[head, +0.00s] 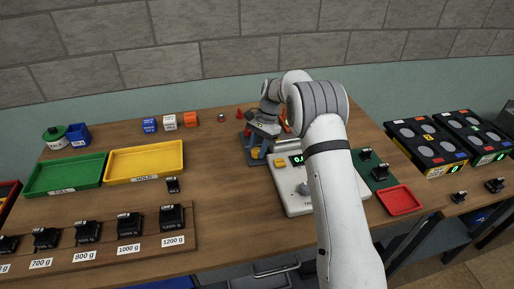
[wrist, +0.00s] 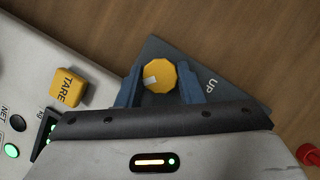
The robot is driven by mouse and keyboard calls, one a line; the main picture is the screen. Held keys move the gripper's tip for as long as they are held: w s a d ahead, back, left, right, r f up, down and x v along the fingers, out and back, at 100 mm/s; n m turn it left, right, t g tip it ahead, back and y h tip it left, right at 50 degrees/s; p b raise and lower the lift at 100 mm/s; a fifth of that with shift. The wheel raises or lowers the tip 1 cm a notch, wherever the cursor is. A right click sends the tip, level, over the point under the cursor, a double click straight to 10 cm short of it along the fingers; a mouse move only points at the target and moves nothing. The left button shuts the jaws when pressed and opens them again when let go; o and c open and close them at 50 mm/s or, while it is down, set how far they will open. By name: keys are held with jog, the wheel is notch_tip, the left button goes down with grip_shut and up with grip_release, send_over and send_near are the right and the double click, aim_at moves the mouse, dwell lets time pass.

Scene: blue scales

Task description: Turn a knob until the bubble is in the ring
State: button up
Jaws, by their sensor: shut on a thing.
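The yellow faceted knob (wrist: 160,76) with a white mark sits on a dark plate (wrist: 226,98) lettered UP in the wrist view. My gripper (wrist: 159,86) is shut on this knob, with one blue finger on each side. In the head view the knob (head: 255,153) shows just below my gripper, at the left end of the white scale (head: 295,201). The yellow TARE button (wrist: 69,87) is left of the knob, apart from my fingers. I cannot make out the bubble or its ring in either view.
A green tray (head: 65,176) and a yellow tray (head: 145,160) lie to the left. Black weights stand on a wooden rack (head: 100,250) at the front left. A red tray (head: 400,200) is right of my arm.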

jog(key=o, duration=1)
jog(key=shift+c, duration=0.2)
jog(key=b+v, duration=0.1)
jog(key=v, duration=0.7)
